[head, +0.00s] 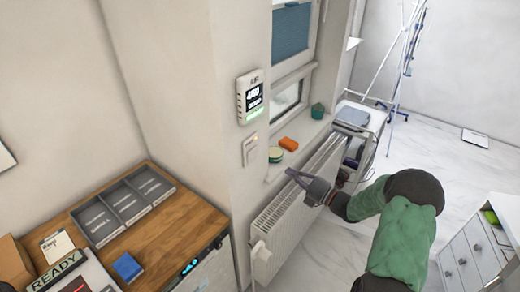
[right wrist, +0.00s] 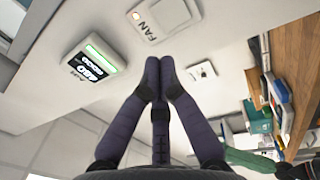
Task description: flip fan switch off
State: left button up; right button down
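The fan switch (head: 250,149) is a small pale wall plate below a digital display, on the wall corner in the head view. In the right wrist view the switch (right wrist: 155,18), marked FAN, sits at the top edge, partly cut off, with a small orange-red light. My right gripper (head: 291,173) is in front of the radiator, to the right of and lower than the switch, apart from it. In the right wrist view its fingertips (right wrist: 159,64) are together with nothing between them, pointing toward the wall just below the switch in the picture. My left gripper is not in view.
The wall display (head: 252,97) hangs just above the switch. A windowsill with an orange block (head: 289,144) and a round green tin (head: 276,154) lies above the radiator (head: 290,222). A wooden counter (head: 180,228) with grey trays stands at left. Another small wall plate (right wrist: 202,72) shows in the wrist view.

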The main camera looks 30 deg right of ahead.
aim_at(255, 150)
jog(key=shift+s+r, duration=0.1)
jog(key=shift+r, duration=0.05)
jog(key=p+x, duration=0.1)
jog(key=x, duration=1.3)
